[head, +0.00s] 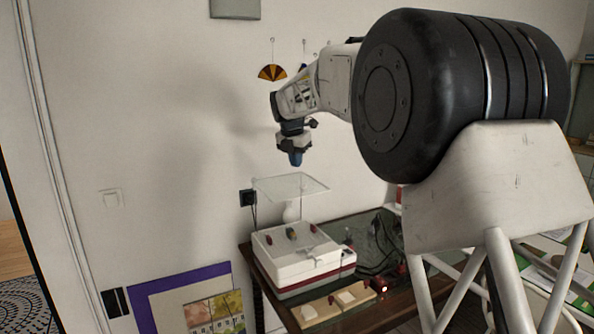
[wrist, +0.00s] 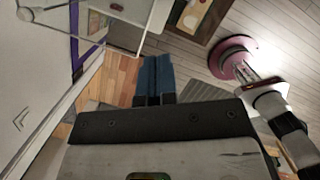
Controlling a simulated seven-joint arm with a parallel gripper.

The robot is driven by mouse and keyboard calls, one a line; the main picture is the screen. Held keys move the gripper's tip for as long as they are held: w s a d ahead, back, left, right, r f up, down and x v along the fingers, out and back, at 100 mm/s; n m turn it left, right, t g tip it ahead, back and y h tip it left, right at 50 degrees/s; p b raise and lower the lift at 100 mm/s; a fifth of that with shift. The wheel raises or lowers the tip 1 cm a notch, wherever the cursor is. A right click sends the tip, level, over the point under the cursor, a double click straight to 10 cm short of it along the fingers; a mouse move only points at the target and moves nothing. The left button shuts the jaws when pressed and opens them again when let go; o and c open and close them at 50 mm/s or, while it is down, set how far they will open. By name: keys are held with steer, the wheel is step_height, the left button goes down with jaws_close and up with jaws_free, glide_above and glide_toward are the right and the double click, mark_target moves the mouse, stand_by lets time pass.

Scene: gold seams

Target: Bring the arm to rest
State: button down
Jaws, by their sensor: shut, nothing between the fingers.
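My gripper (head: 295,158) hangs in the air in front of the white wall in the head view, its blue fingers pointing down. It is above and apart from the clear-topped stand and the table. In the wrist view the two blue fingers (wrist: 154,76) are side by side and closed together, with nothing between them. My arm reaches in from the right in the head view, and its large black joint hides part of the room behind it.
A dark table (head: 372,318) below holds a white and red box (head: 302,262), small wooden blocks (head: 338,300) and dark cables. A clear-topped stand (head: 290,186) is just under my gripper. Fan ornaments (head: 271,72) hang on the wall. A purple-framed picture (head: 165,287) leans at lower left.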

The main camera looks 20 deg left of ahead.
steer(key=shift+s+r, duration=0.1)
steer(key=shift+r, duration=0.3)
steer(key=s+d+r+m, duration=0.1)
steer(key=s+d+m, duration=0.85)
steer(key=d, duration=0.65)
steer(key=s+d+r+m, duration=0.1)
steer(key=s+d+m, duration=0.6)
steer(key=s+d, duration=0.75)
steer(key=s+d+f+m, duration=0.5)
steer(key=s, duration=0.5)
steer(key=s+d+f+m, duration=0.5)
steer(key=s+d+m, duration=0.1)
steer(key=s, duration=0.4)
steer(key=s+d+f+m, duration=0.6)
steer(key=s, duration=0.4)
steer(key=shift+s+d, duration=0.2)
steer(key=shift+s, duration=0.15)
steer(key=shift+y, duration=0.3)
